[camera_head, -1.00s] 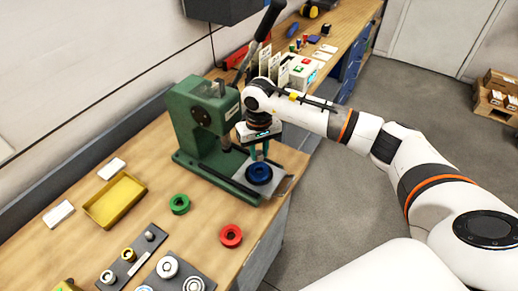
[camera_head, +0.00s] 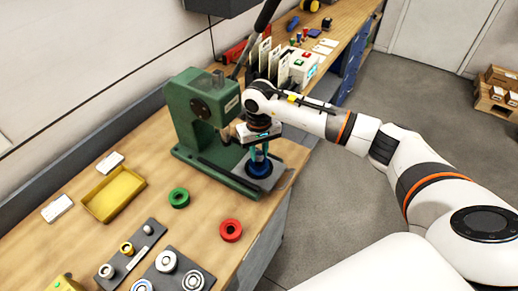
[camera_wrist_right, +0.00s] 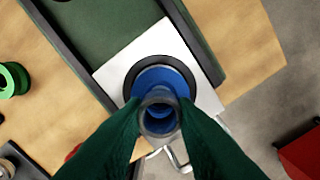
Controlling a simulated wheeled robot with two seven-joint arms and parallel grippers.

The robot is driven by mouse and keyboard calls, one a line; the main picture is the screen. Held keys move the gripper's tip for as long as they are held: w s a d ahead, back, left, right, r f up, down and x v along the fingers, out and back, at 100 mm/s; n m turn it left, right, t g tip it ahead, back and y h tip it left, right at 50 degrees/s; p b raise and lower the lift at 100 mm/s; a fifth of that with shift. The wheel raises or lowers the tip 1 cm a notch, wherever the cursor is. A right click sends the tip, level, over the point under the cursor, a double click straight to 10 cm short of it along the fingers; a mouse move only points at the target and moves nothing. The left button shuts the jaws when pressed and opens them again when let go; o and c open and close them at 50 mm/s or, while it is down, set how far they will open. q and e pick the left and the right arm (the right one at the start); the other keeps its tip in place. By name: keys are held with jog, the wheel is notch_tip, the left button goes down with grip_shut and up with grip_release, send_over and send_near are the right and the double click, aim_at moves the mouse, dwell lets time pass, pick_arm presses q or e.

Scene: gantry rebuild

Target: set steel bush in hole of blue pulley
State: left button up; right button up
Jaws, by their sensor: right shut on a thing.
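The blue pulley (camera_head: 258,172) lies flat on a pale plate at the base of the green press. It also shows in the wrist view (camera_wrist_right: 160,76), with a black ring around it. My right gripper (camera_head: 259,155) points down over the pulley. In the wrist view its green fingers (camera_wrist_right: 160,122) are shut on the steel bush (camera_wrist_right: 159,116), a grey ring held upright. The bush overlaps the near part of the pulley in that view and hides its hole. I cannot tell whether the bush touches the pulley or has entered it. My left gripper is not in view.
The green press (camera_head: 203,115) stands close beside my right gripper, its lever rising behind. A green ring (camera_head: 179,198), a red ring (camera_head: 231,230) and a yellow tray (camera_head: 114,194) lie on the bench. Dark holders with round parts (camera_head: 130,252) are at the front left.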

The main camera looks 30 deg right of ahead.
jog(key=shift+f+b, duration=0.3)
jog(key=shift+f, duration=0.4)
jog(key=shift+f+b, duration=0.55)
jog(key=shift+b, duration=0.2)
jog(key=o, duration=1.1)
jog(key=shift+f, duration=0.1)
jog(key=shift+c, duration=0.2)
jog(key=shift+r+b, duration=0.45)
jog(key=shift+r, duration=0.1)
notch_tip(320, 180, up, 11)
jog(key=b, duration=0.3)
jog(key=shift+b, duration=0.35)
jog(key=shift+a, duration=0.1)
